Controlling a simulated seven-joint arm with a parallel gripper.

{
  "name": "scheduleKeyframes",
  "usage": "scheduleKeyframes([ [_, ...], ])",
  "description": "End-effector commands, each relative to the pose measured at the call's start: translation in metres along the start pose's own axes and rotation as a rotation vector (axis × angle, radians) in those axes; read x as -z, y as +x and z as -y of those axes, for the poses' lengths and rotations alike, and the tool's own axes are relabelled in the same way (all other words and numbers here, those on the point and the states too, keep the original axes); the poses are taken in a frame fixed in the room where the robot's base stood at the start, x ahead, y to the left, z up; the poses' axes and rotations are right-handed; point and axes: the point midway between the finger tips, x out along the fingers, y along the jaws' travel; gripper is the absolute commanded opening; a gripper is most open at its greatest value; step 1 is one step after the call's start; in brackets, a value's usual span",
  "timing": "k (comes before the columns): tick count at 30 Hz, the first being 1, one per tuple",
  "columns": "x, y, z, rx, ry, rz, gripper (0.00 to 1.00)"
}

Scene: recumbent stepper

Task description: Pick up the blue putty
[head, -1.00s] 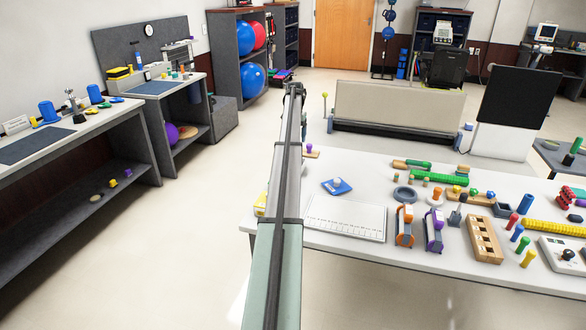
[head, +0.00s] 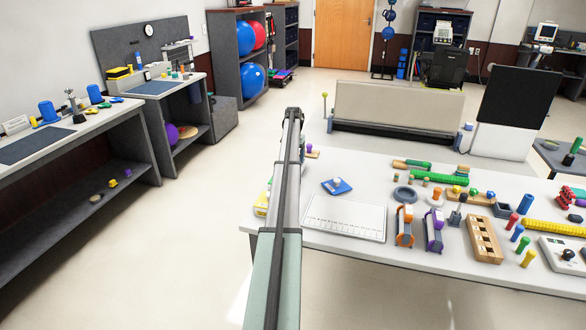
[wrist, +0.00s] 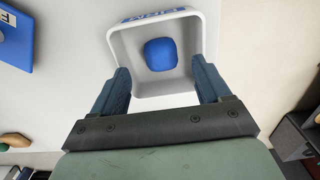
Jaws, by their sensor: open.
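The blue putty (wrist: 161,54) is a rounded lump lying in a white open-topped square container (wrist: 123,45), seen in the wrist view. The container's far rim carries blue lettering, partly cut off. My gripper (wrist: 160,72) is open, its two dark blue fingers apart on the left and right of the container's near part. Nothing is between the fingertips but the view of the putty and container; I cannot tell the height above them. In the head view my arm hides the putty and its container.
A blue object with a white label (wrist: 16,35) lies left of the container in the wrist view. In the head view, the white table (head: 340,255) holds a white gridded board (head: 345,218), a blue item (head: 336,187), clamps and pegs to the right. A yellow item (head: 261,205) stands beside my arm.

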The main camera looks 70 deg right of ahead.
Motion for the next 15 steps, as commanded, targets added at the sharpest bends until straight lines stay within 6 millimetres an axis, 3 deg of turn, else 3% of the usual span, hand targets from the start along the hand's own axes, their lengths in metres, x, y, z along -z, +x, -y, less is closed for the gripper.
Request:
scheduleKeyframes([
  [6, -0.001, 0.028, 0.002, 0.0, 0.0, 0.0, 0.77],
  [15, -0.001, 0.03, 0.002, 0.0, 0.0, -0.001, 0.74],
])
